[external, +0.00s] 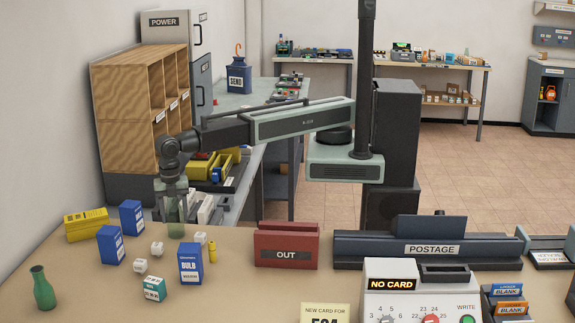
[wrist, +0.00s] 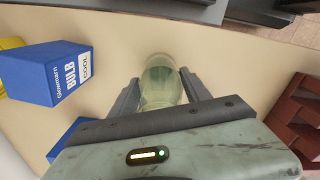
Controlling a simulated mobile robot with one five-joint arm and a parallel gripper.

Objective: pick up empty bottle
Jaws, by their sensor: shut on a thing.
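My gripper (external: 172,200) points down at the back left of the tan counter (external: 235,300). It is shut on a clear, pale green glass bottle (external: 176,214). In the wrist view the bottle (wrist: 160,80) stands between the two fingers, and the fingers touch its sides. The bottle looks see-through, with nothing visible inside. I cannot tell whether its base touches the counter or hangs just above it. A second bottle (external: 44,290), a solid darker green, stands apart at the front left of the counter.
Blue bulb boxes (external: 190,264), a yellow box (external: 87,224), small white cubes and a teal-lettered cube (external: 152,288) stand close around the gripper. A red OUT tray (external: 287,246) and the POSTAGE unit (external: 430,249) lie to the right. Bare counter shows between the boxes and OUT tray.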

